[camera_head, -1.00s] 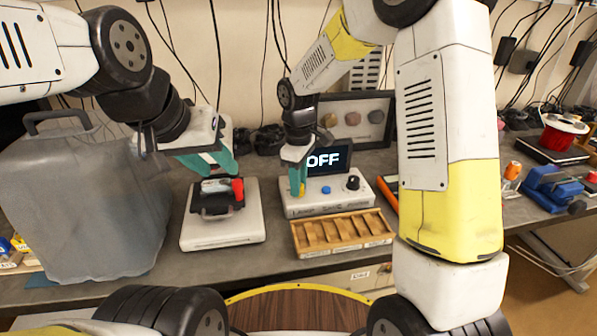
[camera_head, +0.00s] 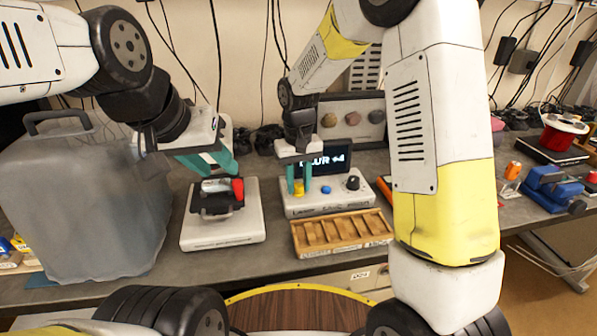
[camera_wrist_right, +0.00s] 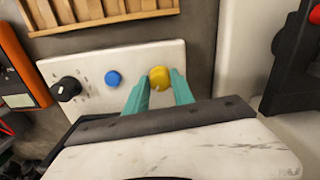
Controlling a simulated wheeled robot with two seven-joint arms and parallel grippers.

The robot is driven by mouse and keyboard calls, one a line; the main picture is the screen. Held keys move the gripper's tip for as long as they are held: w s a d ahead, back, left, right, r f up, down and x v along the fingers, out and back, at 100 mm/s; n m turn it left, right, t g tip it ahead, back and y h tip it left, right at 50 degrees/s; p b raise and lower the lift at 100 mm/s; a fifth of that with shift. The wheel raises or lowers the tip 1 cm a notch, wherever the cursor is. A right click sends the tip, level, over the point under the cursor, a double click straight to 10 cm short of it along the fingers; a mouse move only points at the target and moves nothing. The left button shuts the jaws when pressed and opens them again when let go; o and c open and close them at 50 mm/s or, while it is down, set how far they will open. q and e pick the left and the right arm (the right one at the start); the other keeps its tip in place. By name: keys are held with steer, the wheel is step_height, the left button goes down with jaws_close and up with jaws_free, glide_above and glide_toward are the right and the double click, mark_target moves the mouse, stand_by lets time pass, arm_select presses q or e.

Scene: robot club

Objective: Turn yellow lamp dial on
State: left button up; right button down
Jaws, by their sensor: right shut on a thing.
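The yellow dial (camera_head: 299,188) stands on the left part of a white control box (camera_head: 330,201) on the bench; it also shows in the right wrist view (camera_wrist_right: 159,78). My right gripper (camera_head: 299,180) reaches down from above. Its teal fingers are on either side of the yellow dial and shut on it. The box's dark display (camera_head: 325,161) is lit with text that looks like "BLUR +4", partly covered by my gripper. My left gripper (camera_head: 211,166) hangs above a black device with a red part (camera_head: 238,189); whether its fingers are apart is unclear.
A blue button (camera_head: 326,190) and a black knob (camera_head: 353,183) sit right of the dial. A wooden compartment tray (camera_head: 342,233) lies in front of the box. A white scale-like base (camera_head: 222,233) carries the black device. A large grey container (camera_head: 85,205) stands at left.

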mark_target(298, 185)
steer(key=shift+m, duration=0.6)
steer(key=c, duration=1.1)
jaws_free()
step_height(298, 185, up, 7)
steer(key=shift+f, duration=0.1)
steer(key=shift+r, duration=0.5)
